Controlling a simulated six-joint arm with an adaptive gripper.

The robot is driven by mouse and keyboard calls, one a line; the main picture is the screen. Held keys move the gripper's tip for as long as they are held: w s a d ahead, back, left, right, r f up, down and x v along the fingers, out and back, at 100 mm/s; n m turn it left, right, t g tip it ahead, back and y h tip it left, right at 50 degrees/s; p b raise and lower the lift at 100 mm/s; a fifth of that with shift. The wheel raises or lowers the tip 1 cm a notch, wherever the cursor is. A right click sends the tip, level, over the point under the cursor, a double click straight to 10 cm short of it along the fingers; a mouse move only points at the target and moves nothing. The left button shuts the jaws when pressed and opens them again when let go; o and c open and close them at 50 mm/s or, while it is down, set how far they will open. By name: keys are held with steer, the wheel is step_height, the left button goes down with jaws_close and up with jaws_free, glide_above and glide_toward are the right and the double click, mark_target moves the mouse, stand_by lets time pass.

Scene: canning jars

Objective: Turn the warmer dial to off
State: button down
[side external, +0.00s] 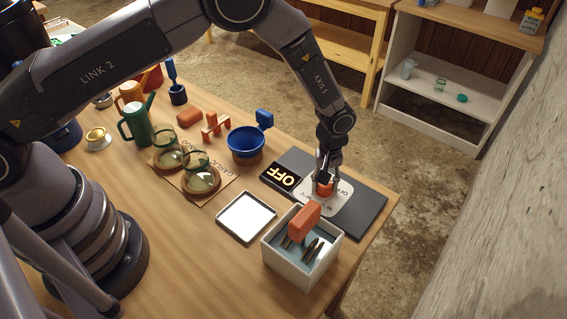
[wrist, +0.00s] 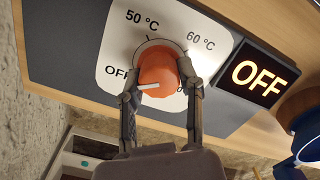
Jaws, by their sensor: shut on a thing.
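The warmer dial is an orange-red knob (wrist: 157,66) on a white plate (wrist: 92,50), with markings OFF, 50 °C and 60 °C. A white pointer line on the knob faces left, roughly toward the OFF mark. A lit display (wrist: 258,78) beside the dial reads OFF; it also shows in the side view (side external: 281,178). My gripper (wrist: 159,78) is shut on the knob, one finger on each side. In the side view, my gripper (side external: 325,181) points down over the dark warmer panel (side external: 361,207), and its fingers partly hide the knob (side external: 325,189).
The table's edge is just right of the panel.

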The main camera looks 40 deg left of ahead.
steer(key=c, duration=0.7)
jaws_free()
step_height(320, 180, up, 12)
